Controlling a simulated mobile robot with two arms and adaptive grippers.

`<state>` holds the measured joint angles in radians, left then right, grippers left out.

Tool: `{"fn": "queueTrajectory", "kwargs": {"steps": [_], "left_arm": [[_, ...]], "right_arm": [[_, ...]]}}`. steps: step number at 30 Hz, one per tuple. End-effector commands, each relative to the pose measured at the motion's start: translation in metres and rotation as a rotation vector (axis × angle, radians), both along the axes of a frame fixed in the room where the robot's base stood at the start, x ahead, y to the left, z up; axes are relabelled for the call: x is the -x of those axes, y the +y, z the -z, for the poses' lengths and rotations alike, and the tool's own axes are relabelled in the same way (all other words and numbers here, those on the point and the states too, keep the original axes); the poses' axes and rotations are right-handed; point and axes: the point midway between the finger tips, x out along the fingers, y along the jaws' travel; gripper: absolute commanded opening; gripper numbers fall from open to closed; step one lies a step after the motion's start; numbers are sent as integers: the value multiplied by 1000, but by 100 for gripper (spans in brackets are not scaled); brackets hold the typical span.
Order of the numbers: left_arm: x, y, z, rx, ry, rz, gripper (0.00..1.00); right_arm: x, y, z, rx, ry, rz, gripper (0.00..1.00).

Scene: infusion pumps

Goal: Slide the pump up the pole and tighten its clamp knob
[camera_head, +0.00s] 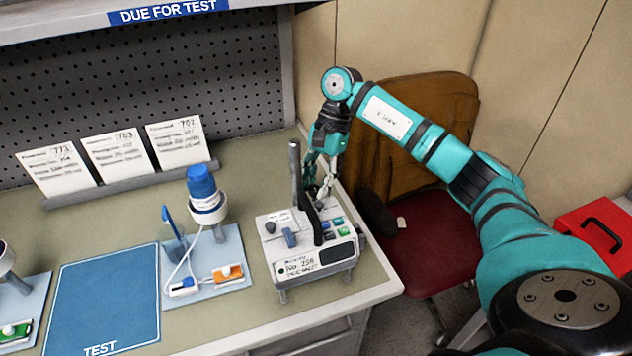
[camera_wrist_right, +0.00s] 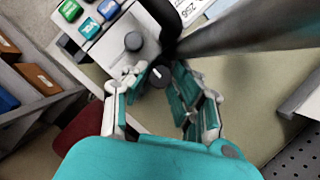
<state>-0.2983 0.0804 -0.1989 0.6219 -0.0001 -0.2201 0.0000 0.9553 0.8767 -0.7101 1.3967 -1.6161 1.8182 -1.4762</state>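The pump (camera_head: 310,262) is a pale box with a label, coloured buttons and a dark handle, at the front right of the bench. A grey upright pole (camera_head: 296,172) shows at its back and crosses the wrist view as a blurred dark bar (camera_wrist_right: 245,35). A dark round knob with a white mark (camera_wrist_right: 160,76) shows by the pump in the wrist view. My right gripper (camera_head: 322,182) is behind the pump, and its fingers (camera_wrist_right: 160,88) lie on both sides of the knob, tips close to it. Whether they press it is unclear. My left gripper is out of view.
A blue TEST mat (camera_head: 105,295) lies left of the pump. A tray (camera_head: 222,262) with a blue-capped device (camera_head: 203,190) stands between them. Cards (camera_head: 118,155) lean at the back. A brown and red chair (camera_head: 425,235) and a red toolbox (camera_head: 600,235) are right of the bench.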

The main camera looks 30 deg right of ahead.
Motion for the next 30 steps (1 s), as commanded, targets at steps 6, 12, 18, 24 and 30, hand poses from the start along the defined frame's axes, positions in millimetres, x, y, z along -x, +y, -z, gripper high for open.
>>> {"fn": "queueTrajectory", "kwargs": {"steps": [6,12,18,24,30], "left_arm": [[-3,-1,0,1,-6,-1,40],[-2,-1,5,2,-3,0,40],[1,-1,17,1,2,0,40],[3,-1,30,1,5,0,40],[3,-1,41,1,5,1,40]], "right_arm": [[0,0,0,0,-1,2,0],[0,-1,1,0,-2,38,0],[1,-1,3,0,-3,144,0],[2,-1,3,1,-4,301,0],[2,-1,2,0,-4,455,0]]}}
